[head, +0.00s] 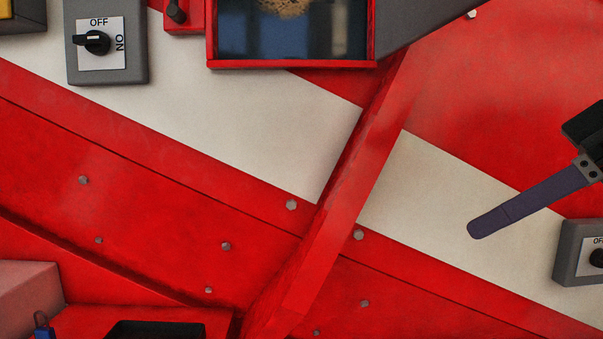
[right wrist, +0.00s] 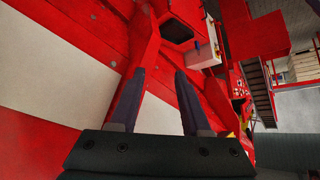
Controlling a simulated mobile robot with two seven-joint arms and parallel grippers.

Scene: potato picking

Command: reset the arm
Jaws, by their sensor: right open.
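My right gripper (head: 478,230) comes in from the right edge in the head view, with one dark purple finger showing over the cream stripe of the red machine panel. In the right wrist view its two fingers (right wrist: 159,75) stand well apart, with nothing between them. My left gripper is in neither view.
A red-framed dark tray or window (head: 290,64) at the top holds a rough brown thing (head: 285,6), cut off by the edge. A grey switch box (head: 136,65) is at upper left. Another switch box (head: 567,265) sits near my right gripper. A raised red beam (head: 345,210) crosses the panel.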

